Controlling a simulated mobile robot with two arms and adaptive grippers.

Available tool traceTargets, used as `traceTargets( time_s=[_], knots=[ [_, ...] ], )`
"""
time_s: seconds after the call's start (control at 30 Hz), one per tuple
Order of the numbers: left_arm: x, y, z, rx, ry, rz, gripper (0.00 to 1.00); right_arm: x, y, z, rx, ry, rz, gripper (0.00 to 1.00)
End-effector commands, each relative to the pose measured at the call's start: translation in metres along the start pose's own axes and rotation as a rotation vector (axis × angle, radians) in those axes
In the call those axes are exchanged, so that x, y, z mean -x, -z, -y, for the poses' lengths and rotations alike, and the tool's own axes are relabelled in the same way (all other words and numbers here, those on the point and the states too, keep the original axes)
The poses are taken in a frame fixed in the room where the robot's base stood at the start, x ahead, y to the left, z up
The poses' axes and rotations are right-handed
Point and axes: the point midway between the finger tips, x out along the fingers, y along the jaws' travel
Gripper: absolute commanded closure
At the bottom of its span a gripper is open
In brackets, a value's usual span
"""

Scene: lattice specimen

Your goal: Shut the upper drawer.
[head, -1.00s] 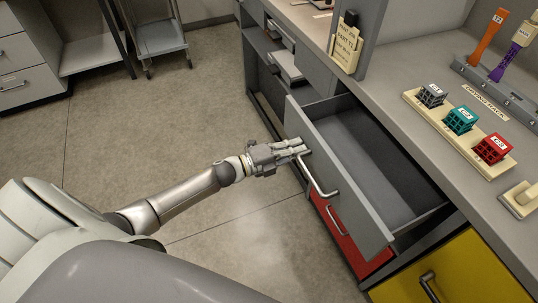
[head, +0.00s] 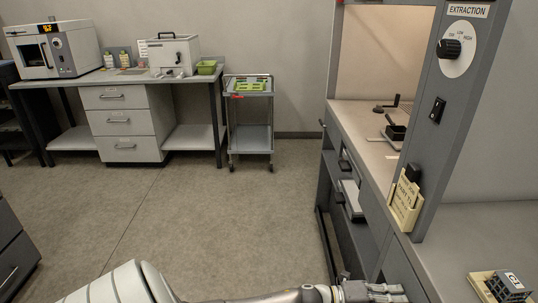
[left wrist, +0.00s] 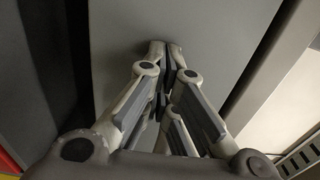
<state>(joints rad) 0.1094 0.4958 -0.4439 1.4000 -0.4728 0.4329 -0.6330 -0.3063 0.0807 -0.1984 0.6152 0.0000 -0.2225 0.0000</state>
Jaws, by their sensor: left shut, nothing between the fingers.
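My left gripper (head: 375,292) is at the bottom edge of the head view, in front of the grey cabinet below the counter. In the left wrist view its fingers (left wrist: 166,52) are shut together and empty. The tips point at a plain grey panel (left wrist: 215,35), which looks like the upper drawer's front, and are close to it; I cannot tell whether they touch. No handle shows on the panel's visible part. The head view cuts off the drawer area, so how far the drawer stands out cannot be seen there. My right gripper is not in view.
The counter (head: 362,135) runs along the right, with a cream label holder (head: 405,203) on its post and a dark lattice block (head: 508,284) at lower right. A trolley (head: 250,138) and a side bench (head: 120,78) stand at the back. The middle floor is clear.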

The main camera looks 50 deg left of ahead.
Motion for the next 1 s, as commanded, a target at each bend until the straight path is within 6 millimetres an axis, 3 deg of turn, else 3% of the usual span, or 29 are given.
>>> traceTargets(
  time_s=[0.2, 0.57, 0.77, 1.0],
  knots=[
    [-0.003, 0.0, 0.004, 0.0, 0.008, 0.001, 1.0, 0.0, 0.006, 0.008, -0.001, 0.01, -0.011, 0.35],
    [0.0, 0.0, 0.006, -0.001, 0.011, 0.001, 1.0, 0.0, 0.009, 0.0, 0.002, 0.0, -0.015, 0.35],
    [0.03, 0.0, 0.003, 0.0, 0.006, 0.001, 1.0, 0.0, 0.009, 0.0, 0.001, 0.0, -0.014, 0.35],
    [0.081, 0.0, 0.001, 0.001, 0.001, 0.002, 1.0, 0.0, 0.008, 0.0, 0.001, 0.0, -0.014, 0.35]
  ],
)
